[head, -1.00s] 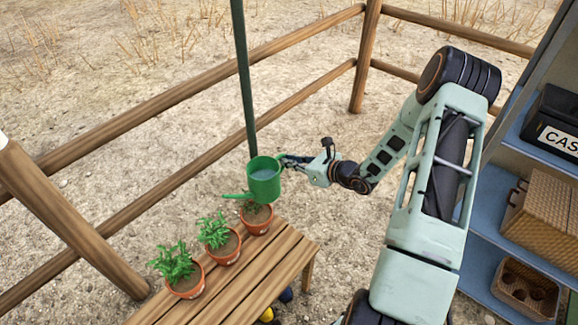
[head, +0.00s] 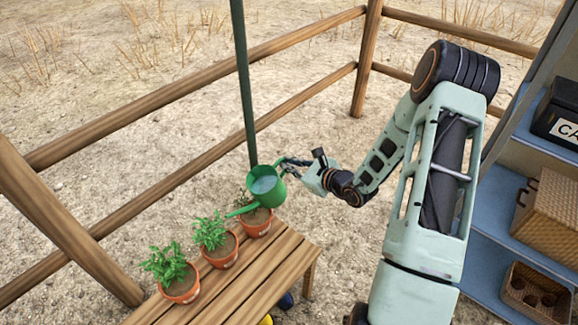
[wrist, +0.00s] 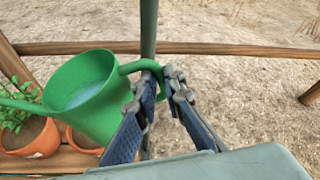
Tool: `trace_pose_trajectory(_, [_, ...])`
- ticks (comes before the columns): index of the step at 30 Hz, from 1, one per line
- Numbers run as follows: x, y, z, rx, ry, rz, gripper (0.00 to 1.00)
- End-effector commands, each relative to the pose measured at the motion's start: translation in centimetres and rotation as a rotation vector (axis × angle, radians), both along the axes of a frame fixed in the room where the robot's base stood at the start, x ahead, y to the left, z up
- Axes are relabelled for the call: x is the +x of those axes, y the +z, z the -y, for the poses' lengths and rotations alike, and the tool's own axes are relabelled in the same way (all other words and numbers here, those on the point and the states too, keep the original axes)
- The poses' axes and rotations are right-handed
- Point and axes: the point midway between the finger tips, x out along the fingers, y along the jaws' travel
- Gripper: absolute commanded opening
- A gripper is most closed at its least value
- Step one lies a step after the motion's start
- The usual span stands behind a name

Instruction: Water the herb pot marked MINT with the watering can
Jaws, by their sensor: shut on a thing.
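My gripper (head: 285,166) is shut on the handle of the green watering can (head: 266,187); in the wrist view, the fingers (wrist: 160,84) close around the handle beside the can (wrist: 88,95). The can is tilted with its spout down to the left, and pale water shows inside. It hangs over the rear herb pot (head: 257,226), with the spout tip near that pot's left rim. A middle pot (head: 222,261) and a front pot (head: 182,292) hold green herbs. The pots bear small marks on their fronts, too small to read. No water stream is discernible.
The pots stand in a row on a slatted wooden bench (head: 265,272). A green post (head: 244,85) rises just behind the can. Wooden fence rails (head: 180,98) run behind. Shelves (head: 497,240) with baskets and a black box stand at right.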

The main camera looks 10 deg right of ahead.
Motion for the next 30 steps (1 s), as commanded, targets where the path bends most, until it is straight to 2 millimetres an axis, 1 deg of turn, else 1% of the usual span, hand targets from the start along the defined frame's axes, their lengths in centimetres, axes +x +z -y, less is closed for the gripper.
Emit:
trace_pose_trajectory(3, [0.1, -0.5, 0.0, -0.033, -0.001, 0.028, 0.00])
trace_pose_trajectory(16, [-0.9, -0.5, -1.3, -0.198, -0.001, 0.154, 0.00])
trace_pose_trajectory(18, [-1.0, 0.3, -1.5, -0.213, -0.002, 0.167, 0.00])
trace_pose_trajectory(30, [-1.8, 2.7, -2.5, -0.298, 0.000, 0.230, 0.00])
